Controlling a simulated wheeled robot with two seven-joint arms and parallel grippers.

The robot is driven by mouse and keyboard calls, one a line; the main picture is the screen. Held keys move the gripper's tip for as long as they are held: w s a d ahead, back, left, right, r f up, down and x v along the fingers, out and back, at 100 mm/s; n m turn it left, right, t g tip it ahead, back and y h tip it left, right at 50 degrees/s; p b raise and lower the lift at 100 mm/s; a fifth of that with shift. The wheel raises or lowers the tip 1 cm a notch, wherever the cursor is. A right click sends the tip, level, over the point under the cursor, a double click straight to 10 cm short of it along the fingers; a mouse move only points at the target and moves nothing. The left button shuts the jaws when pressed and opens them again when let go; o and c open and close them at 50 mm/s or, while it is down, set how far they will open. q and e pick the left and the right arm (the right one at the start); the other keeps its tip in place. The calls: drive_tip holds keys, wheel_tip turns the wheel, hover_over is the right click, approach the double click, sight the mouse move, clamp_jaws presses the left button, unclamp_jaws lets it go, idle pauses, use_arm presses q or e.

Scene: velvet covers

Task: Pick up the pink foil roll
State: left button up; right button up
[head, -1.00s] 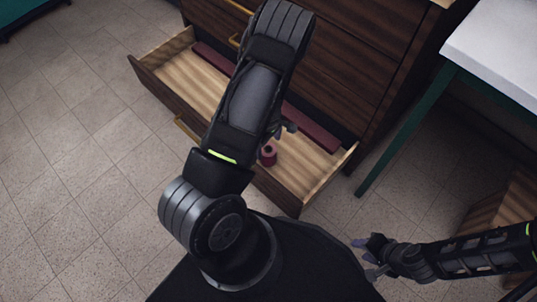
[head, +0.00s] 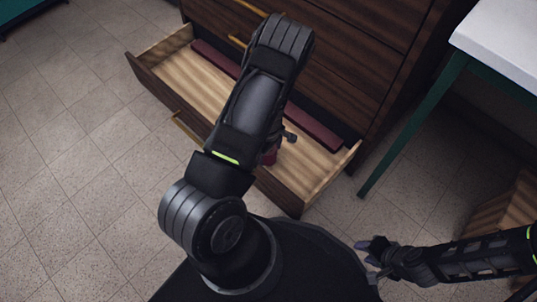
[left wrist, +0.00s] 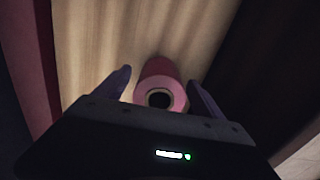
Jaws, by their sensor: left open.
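The pink foil roll (left wrist: 158,75) lies in the open wooden drawer. In the left wrist view its hollow end faces me, between the two fingers of my left gripper (left wrist: 162,90). The fingers are apart, with a gap to the roll on each side. In the head view only a small part of the roll (head: 270,157) shows beside my left arm, and the left gripper (head: 285,138) is mostly hidden by that arm. My right gripper (head: 366,252) is at the lower right, away from the drawer; its fingers are too small to judge.
The drawer (head: 185,85) is pulled out of a dark wooden cabinet (head: 345,65), with a dark red strip (head: 315,128) along its back. A white table (head: 505,35) with green legs stands at the right. Tiled floor is clear at the left.

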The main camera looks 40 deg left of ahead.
use_arm(q)
drive_tip(key=shift+r, duration=0.1)
drive_tip(key=shift+c, duration=0.4)
drive_tip(key=c, duration=1.5)
